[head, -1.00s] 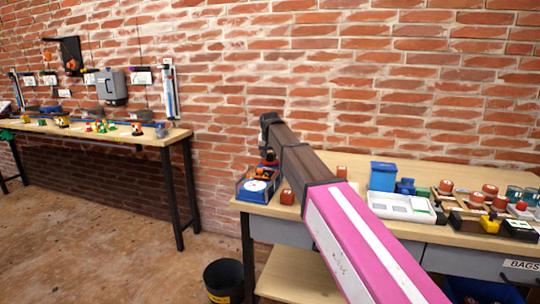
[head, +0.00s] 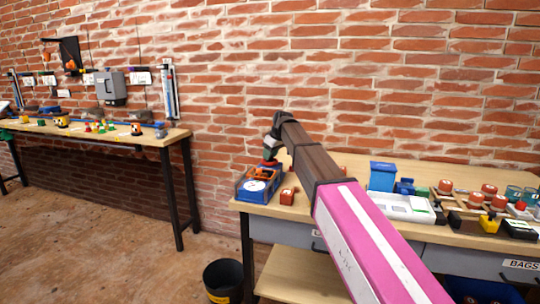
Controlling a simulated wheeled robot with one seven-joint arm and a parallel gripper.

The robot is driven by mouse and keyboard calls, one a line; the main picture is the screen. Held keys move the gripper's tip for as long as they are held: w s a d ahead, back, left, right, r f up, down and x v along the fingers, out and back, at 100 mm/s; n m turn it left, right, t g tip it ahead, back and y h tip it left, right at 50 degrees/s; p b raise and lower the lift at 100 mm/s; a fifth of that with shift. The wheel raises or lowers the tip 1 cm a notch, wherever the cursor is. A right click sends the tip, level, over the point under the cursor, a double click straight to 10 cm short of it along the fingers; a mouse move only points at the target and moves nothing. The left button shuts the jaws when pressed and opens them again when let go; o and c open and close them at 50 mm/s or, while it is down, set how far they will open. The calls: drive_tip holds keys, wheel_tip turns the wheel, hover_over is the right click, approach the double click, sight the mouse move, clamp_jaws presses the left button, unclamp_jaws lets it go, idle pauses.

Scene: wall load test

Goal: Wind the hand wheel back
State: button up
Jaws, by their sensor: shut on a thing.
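A blue open-topped unit (head: 251,197) with a round white face stands at the left end of the near bench. Orange and dark parts show inside it; the hand wheel seems to be among them, but its rim and handle are too small to make out. My gripper (head: 269,161) points down at the back of this unit, below my dark wrist. It is shut on a small part there, with red showing at the fingertips. I cannot tell clearly which part of the wheel it holds.
Further right are a blue box (head: 383,176), a white tray (head: 402,207) and several red-topped pieces. A black bin (head: 223,279) stands on the floor. Another bench (head: 95,131) stands left.

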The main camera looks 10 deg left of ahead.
drive_tip(key=n+g, duration=0.1)
drive_tip(key=n, duration=0.2)
drive_tip(key=n+g, duration=0.1)
drive_tip(key=n, duration=0.1)
drive_tip(key=shift+n+y, duration=0.3)
drive_tip(key=shift+n, duration=0.1)
drive_tip(key=shift+g, duration=0.3)
drive_tip(key=o, duration=0.9)
drive_tip(key=shift+r, duration=0.1)
drive_tip(key=v, duration=1)
drive_tip(key=shift+d+r, duration=0.15)
drive_tip(key=shift+r, duration=0.15)
